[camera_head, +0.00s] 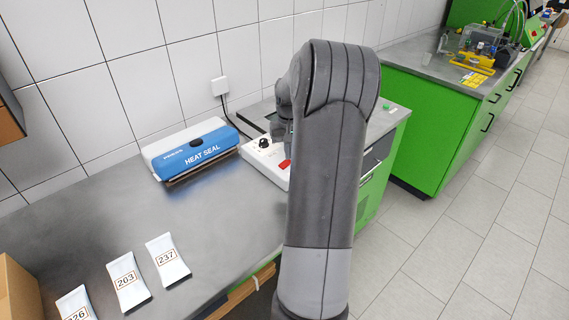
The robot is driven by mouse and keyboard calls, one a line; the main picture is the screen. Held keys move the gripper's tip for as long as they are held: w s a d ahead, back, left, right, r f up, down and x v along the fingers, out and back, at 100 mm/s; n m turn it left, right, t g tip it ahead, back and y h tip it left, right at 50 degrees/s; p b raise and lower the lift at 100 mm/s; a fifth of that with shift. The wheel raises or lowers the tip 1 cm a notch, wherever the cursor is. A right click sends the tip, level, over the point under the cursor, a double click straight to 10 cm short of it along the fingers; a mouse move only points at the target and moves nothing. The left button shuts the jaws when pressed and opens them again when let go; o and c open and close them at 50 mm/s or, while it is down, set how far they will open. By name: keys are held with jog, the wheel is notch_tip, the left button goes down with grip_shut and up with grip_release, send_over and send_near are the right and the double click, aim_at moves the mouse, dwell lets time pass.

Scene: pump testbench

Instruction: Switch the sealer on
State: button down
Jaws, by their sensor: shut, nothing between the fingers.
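The heat sealer (195,150) lies on the grey bench against the tiled wall, with a blue lid marked HEAT SEAL. Its white control box (262,157) adjoins it on the right and carries a black dial (265,143). A red switch (285,164) shows at the box's right side, close to my arm; its on or off position cannot be told. My gripper (284,146) is shut and empty, just above the box near the red switch. My arm hides much of it and the box's right end, so I cannot tell whether it touches the switch.
White numbered pouches (168,260) lie on the front of the bench, beside a cardboard box (18,290) at the left edge. A wall socket (220,87) with a black cable is behind the sealer. A green cabinet (430,125) stands at the right, across clear floor.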

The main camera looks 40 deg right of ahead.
jog(key=shift+f, duration=0.55)
jog(key=shift+r, duration=3.5)
